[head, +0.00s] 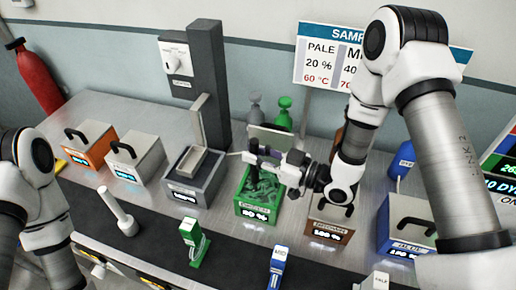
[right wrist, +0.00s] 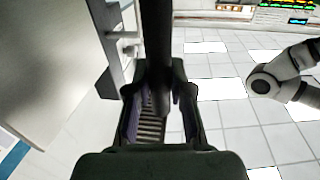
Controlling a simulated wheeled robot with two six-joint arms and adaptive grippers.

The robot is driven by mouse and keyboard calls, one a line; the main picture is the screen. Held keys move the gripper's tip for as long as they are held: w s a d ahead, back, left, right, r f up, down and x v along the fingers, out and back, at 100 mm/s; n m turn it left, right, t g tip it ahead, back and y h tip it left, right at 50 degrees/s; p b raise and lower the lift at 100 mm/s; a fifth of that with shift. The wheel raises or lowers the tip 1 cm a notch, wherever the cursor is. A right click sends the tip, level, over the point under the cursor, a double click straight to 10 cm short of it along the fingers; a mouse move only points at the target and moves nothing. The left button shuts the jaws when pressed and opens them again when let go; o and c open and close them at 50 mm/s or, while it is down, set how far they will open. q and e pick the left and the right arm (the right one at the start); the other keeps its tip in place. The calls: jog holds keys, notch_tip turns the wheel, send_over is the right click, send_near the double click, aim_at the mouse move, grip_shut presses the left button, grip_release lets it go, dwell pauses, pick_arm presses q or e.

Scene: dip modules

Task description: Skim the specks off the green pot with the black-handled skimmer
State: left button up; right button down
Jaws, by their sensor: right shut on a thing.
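The green pot (head: 245,212) is an open green box with a lit label, standing on the bench in the middle of the head view. Dark green lumpy contents show inside, and single specks are too small to tell apart. My right gripper (head: 284,167) is over the pot's right side and covers part of it. It is shut on the skimmer's black handle (right wrist: 157,40), which runs between its fingers in the right wrist view. I cannot make out the skimmer's head clearly. My left arm shows at the left edge, with its gripper out of view.
A grey open box (head: 180,192) stands left of the pot and a brown box (head: 326,232) right of it. A blue box (head: 398,240) is farther right. A tall grey post (head: 207,90) rises behind. Small green (head: 193,240) and blue (head: 278,265) stands are in front.

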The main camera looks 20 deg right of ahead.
jog(key=shift+s+a, duration=0.35)
jog(key=shift+s, duration=0.15)
jog(key=shift+d, duration=0.1)
jog(key=v, duration=0.3)
jog(key=shift+w+d, duration=0.1)
jog(key=shift+d, duration=0.1)
